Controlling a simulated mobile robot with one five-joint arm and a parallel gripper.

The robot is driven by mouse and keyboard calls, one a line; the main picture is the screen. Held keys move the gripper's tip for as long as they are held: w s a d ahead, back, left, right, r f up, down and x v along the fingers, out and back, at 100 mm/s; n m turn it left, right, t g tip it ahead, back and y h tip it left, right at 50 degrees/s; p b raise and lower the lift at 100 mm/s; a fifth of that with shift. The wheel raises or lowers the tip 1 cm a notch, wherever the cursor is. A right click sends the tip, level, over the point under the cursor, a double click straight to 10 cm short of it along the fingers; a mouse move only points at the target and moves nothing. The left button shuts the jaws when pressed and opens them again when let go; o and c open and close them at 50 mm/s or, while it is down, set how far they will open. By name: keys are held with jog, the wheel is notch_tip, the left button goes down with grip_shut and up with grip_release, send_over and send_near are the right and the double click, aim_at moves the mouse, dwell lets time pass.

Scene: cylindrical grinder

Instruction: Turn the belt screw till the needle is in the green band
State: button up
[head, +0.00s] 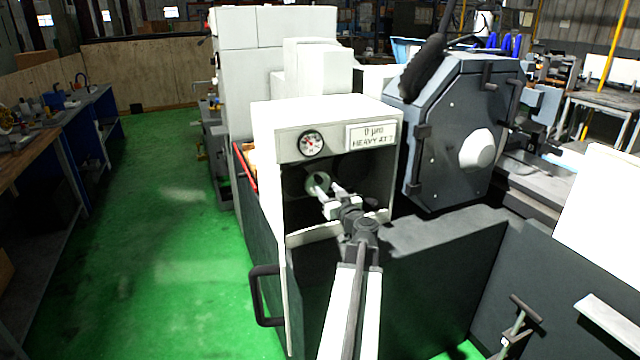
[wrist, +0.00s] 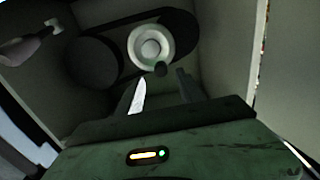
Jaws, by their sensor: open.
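The dial gauge (head: 311,143) is on the front of the white cabinet, at its upper left. It has a dark rim and a pale face; its needle and any green band are too small to read. A pale round wheel (wrist: 151,46), which looks like the belt screw, sits inside the open recess and also shows in the head view (head: 317,182). I see no clear contact.
The recess walls (wrist: 235,45) close in around my gripper. A dark rounded housing (wrist: 97,60) lies behind the wheel. Green floor (head: 165,220) is clear at left; a dark panel (head: 430,280) stands at front.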

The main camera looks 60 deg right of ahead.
aim_at(322, 182)
jog(key=x, duration=0.7)
jog(key=shift+w+d, duration=0.1)
grip_shut()
jog(key=shift+d+m, duration=0.1)
jog(key=shift+m, duration=0.6)
grip_release()
